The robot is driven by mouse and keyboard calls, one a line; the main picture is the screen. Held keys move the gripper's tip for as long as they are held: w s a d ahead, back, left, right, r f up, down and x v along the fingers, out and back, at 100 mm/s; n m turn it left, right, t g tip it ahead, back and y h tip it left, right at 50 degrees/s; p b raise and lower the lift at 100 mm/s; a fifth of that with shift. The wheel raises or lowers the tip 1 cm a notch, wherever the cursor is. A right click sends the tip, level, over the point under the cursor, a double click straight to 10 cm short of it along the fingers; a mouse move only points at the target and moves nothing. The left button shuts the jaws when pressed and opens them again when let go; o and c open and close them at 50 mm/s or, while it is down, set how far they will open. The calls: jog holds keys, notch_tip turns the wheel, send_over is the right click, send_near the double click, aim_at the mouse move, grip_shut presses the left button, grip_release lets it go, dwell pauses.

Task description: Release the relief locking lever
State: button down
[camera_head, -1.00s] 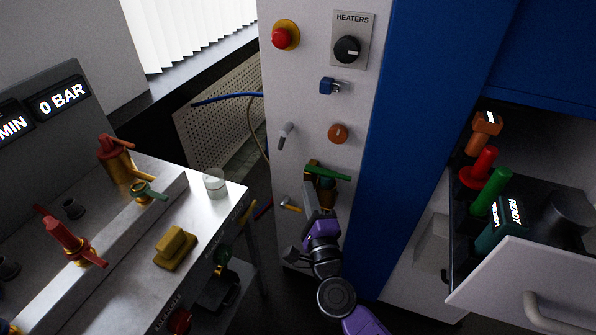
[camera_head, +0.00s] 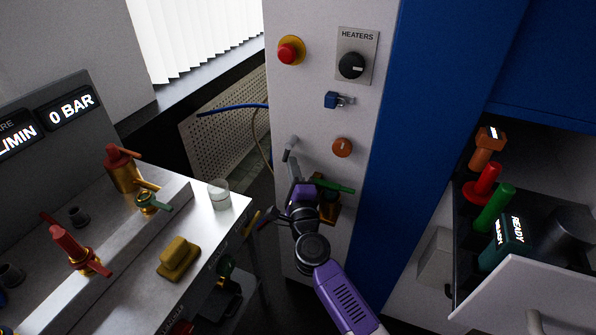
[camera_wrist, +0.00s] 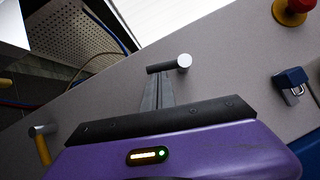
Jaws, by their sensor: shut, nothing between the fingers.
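A small grey lever (camera_head: 290,148) sticks out of the white panel; nothing here labels it as the relief locking lever. In the wrist view the lever (camera_wrist: 168,65) has a dark grip and a bright round end. My gripper (camera_head: 293,170) is just below this lever in the head view. In the wrist view its shut, empty fingers (camera_wrist: 157,88) point at the lever's grip and overlap its lower edge; I cannot tell whether they touch. A yellow-handled lever (camera_wrist: 41,145) shows at the left of the wrist view; my gripper hides it in the head view.
A green-handled valve (camera_head: 330,187) is close right of my gripper. An orange knob (camera_head: 342,147), blue padlock (camera_head: 338,100), heater dial (camera_head: 352,65) and red button (camera_head: 290,50) are on the panel. A steel bench (camera_head: 120,270) stands left, an open drawer (camera_head: 510,285) right.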

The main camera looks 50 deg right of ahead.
jog(key=shift+f+b, duration=0.15)
jog(key=shift+b, duration=0.15)
jog(key=shift+w+a+m+b, duration=0.15)
jog(key=shift+m+b, duration=0.15)
jog(key=shift+b, duration=0.3)
